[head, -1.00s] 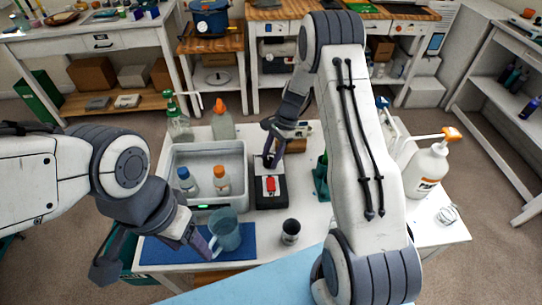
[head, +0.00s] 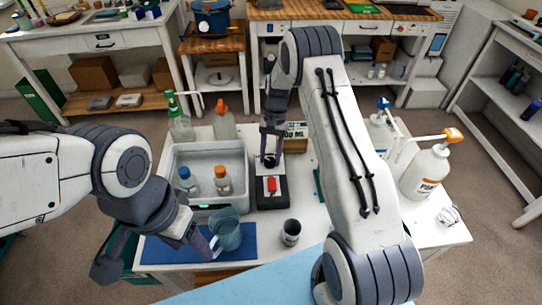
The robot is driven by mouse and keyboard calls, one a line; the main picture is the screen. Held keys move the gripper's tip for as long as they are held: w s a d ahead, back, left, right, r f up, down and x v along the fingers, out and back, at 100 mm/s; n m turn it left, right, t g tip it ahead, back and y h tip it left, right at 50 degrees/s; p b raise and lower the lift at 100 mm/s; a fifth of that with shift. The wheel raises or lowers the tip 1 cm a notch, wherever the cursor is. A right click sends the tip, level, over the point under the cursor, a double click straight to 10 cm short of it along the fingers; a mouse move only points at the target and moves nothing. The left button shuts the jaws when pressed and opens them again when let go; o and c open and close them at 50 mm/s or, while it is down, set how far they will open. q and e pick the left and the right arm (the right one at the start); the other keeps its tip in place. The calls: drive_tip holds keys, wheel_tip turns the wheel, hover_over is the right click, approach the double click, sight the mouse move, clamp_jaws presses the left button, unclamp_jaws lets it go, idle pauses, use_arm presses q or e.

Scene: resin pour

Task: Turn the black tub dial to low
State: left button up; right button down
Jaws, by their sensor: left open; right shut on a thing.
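A black unit (head: 272,192) with a red block (head: 271,185) on its top stands mid-table, right of a grey tub (head: 206,150). A small dark round part, apparently the black dial (head: 269,161), sits at the unit's back end; its setting cannot be read. My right gripper (head: 270,156) points down and is shut on this part, which it largely hides. The tub holds two bottles, with orange (head: 222,179) and blue (head: 186,180) caps; its front shows a green light. My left gripper (head: 207,247) is open beside a blue-grey pitcher (head: 228,231).
A dark cup (head: 291,232) stands right of the pitcher on the white table. A blue mat (head: 175,246) lies at the front. Pump bottles stand at the back left, and a large white one (head: 427,171) at the right. My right arm hides part of the table.

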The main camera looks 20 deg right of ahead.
idle(0.5)
drive_tip(key=shift+c, duration=1.8)
unclamp_jaws()
drive_tip(key=b+v, duration=0.1)
drive_tip(key=v, duration=0.9)
drive_tip(key=shift+r+b, duration=0.25)
drive_tip(key=shift+b, duration=0.15)
drive_tip(key=shift+w, duration=0.1)
